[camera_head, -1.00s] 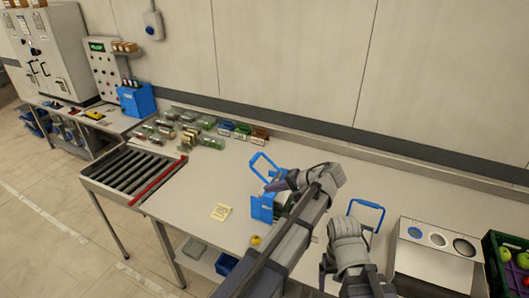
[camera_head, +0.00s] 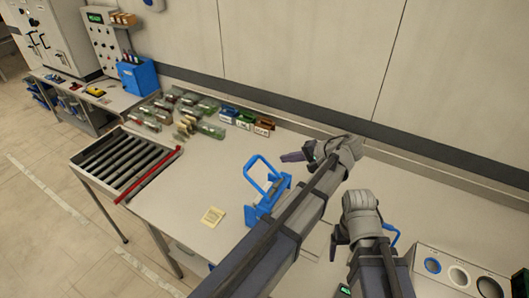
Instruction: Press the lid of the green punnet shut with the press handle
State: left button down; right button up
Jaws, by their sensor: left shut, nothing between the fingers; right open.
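A blue upright handle (camera_head: 256,171) rises from a blue frame (camera_head: 262,206) in the middle of the table, which looks like the press. My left arm covers the frame's right side, and no punnet can be made out in it. My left gripper (camera_head: 284,158) is shut and empty, above and to the right of the handle, apart from it. My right gripper (camera_head: 334,252) is open and empty, further right, low over the table. Several clear packs with green contents (camera_head: 209,130) lie at the back left; I cannot tell which is the green punnet.
A roller conveyor (camera_head: 113,160) with a red bar stands at the left. Small coloured boxes (camera_head: 246,121) line the back. A yellow note (camera_head: 213,216) lies in front. Another blue handle (camera_head: 391,232) is partly hidden by my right arm. A box with round openings (camera_head: 459,275) stands right.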

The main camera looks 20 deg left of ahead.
aim_at(253, 162)
pick_arm(q)
jog(key=shift+w, duration=0.35)
pick_arm(e)
jog(key=shift+w, duration=0.3)
pick_arm(q)
jog(key=shift+s+r, duration=0.1)
jog(key=b+x, duration=0.7)
jog(key=x, duration=0.6)
jog(key=shift+d, duration=0.1)
jog(key=shift+a+f+b, duration=0.3)
jog(key=shift+a+b, duration=0.1)
jog(key=shift+a, duration=0.15)
pick_arm(e)
notch_tip(253, 162, down, 8)
jog(key=shift+r, duration=0.15)
pick_arm(q)
jog(key=shift+a, duration=0.15)
pick_arm(e)
jog(key=shift+r, duration=0.15)
